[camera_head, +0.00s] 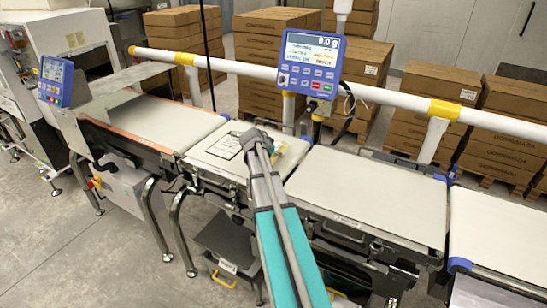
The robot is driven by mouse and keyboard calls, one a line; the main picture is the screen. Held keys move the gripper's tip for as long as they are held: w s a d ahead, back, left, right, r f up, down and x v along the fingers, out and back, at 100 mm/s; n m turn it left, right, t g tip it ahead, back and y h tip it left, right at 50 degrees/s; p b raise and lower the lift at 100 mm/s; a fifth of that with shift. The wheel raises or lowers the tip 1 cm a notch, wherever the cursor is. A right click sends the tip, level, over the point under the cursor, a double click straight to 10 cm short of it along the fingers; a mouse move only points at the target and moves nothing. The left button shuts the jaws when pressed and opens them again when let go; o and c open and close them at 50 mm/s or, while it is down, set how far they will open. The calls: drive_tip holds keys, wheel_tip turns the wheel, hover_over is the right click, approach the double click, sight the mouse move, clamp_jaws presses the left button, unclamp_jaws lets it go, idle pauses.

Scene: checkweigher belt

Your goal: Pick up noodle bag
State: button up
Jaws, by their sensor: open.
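My arm reaches up from the bottom of the view, and my gripper (256,140) is over the weighing section (211,161) in the middle of the belt line. The gripper is open. A pale yellowish item (284,147), perhaps the noodle bag, shows partly just right of the gripper; the gripper and arm hide the rest. I cannot tell whether the fingers touch it. A white sheet or label with dark print (225,146) lies flat on the weighing section, left of the gripper.
A blue display (310,65) reading 0.0 g stands behind the belt. A white rail (240,67) runs behind the line. Empty belts lie to the left (165,119) and right (370,195). A machine (72,50) stands far left. Stacked cartons (275,55) fill the back.

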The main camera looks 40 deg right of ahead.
idle(0.5)
drive_tip(key=c, duration=1.1)
drive_tip(key=shift+c, duration=0.2)
drive_tip(key=shift+r, duration=0.2)
wheel_tip(320, 180, up, 3)
drive_tip(key=p, duration=0.3)
drive_tip(key=p+v, duration=0.2)
drive_tip(key=v, duration=0.1)
drive_tip(key=p+v, duration=0.2)
drive_tip(key=v, duration=0.1)
drive_tip(key=s+p+v, duration=0.1)
drive_tip(key=p+v, duration=0.1)
drive_tip(key=p, duration=0.1)
drive_tip(key=shift+d+r, duration=0.1)
drive_tip(key=shift+r, duration=0.4)
drive_tip(key=s+a+r+p, duration=0.3)
drive_tip(key=a, duration=0.4)
drive_tip(key=shift+s, duration=0.35)
drive_tip(key=shift+a, duration=0.1)
